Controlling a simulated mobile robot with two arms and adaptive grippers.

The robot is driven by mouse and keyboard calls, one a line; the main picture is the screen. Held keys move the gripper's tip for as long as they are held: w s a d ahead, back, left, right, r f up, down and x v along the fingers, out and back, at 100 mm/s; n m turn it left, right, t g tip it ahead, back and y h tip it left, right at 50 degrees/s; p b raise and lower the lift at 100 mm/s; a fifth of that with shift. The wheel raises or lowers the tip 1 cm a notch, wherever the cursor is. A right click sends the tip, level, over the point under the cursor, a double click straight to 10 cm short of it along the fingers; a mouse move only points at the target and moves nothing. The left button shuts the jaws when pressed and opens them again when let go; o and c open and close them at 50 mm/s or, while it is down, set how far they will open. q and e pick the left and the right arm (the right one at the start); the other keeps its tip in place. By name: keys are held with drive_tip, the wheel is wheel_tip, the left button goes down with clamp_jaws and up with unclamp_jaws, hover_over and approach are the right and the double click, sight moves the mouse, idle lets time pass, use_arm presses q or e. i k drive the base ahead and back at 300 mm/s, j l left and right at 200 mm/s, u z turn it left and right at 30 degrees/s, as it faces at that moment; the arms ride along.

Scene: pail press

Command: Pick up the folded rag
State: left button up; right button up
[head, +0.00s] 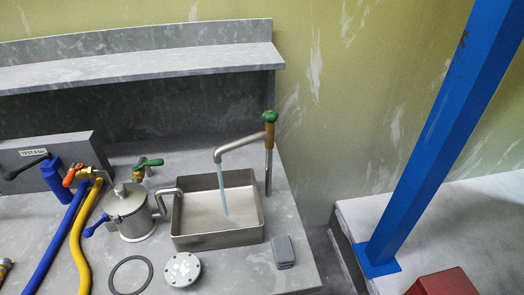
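Neither of my grippers shows in the head view.
Water runs from a curved spout (240,145) into the metal basin (205,241). Left of it stand a lidded metal pot (128,212), blue (57,240) and yellow hoses (80,245). A round flange (182,269) and black ring (113,277) lie in front. A blue post (440,140) rises at right.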

sight(284, 254)
drive_tip(key=k+u, duration=0.15)
drive_tip(key=u, duration=0.7)
drive_tip(key=l+z, duration=0.1)
drive_tip(key=z, duration=0.85)
drive_tip(key=k+j+z, duration=0.2)
drive_tip(key=z, duration=0.15)
drive_tip(key=k+j+z, duration=0.15)
drive_tip(key=z, duration=0.15)
